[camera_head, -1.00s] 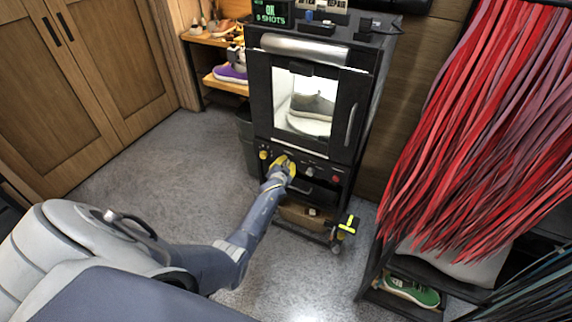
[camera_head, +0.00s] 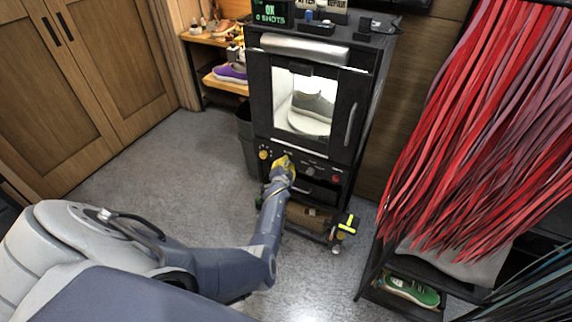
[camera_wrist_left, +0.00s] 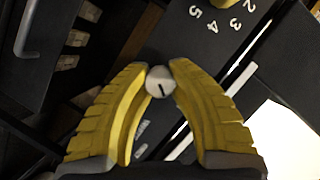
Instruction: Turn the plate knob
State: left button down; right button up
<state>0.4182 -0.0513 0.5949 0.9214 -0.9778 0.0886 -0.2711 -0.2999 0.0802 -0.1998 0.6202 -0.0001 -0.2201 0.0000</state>
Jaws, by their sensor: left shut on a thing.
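The black cabinet (camera_head: 352,120) stands in the middle of the head view with a row of knobs on its lower front panel. My left gripper (camera_head: 283,163) is at this panel, with its yellow fingers over one knob. In the left wrist view the plate knob (camera_wrist_left: 160,82) is round and pale with a dark mark. The yellow fingertips (camera_wrist_left: 160,72) are shut on its two sides. In the head view the gripper hides this knob. A grey shoe (camera_head: 311,105) sits on a white round plate (camera_head: 308,122) behind the lit window.
Other knobs, one yellow (camera_head: 263,154) and one grey (camera_head: 310,171), flank the gripper. A red button (camera_head: 336,178) is at the panel's right. A yellow-and-black item (camera_head: 346,227) is low at the right. Red strips (camera_head: 480,120) hang further right. The floor at left is clear.

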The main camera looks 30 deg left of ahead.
pick_arm(q)
jog(key=shift+s+f, duration=0.1)
jog(key=c, duration=1.1)
grip_release()
jog(key=shift+o, duration=0.2)
jog(key=v, duration=1.2)
jog(key=s+d+f+n+g+h, duration=0.15)
jog(key=s+d+f, duration=0.35)
jog(key=f, duration=0.5)
jog(key=s+d+f+g+h, duration=0.2)
jog(key=s+d+f, duration=0.1)
jog(key=s+f, duration=0.5)
jog(key=s+d+f+n+g+h, duration=0.15)
jog(key=s+d+f, duration=0.25)
jog(key=f, duration=0.7)
jog(key=s+d+f+g, duration=0.1)
jog(key=s+f, duration=0.4)
jog(key=s, duration=0.9)
jog(key=s+f+g, duration=0.4)
jog(key=s, duration=1)
jog(key=s+d+f+m+g+h, duration=0.1)
jog(key=s+f, duration=0.4)
jog(key=s, duration=0.8)
jog(key=shift+s+d+f+g, duration=0.35)
jog(key=shift+s+g, duration=0.05)
jog(key=shift+g, duration=0.4)
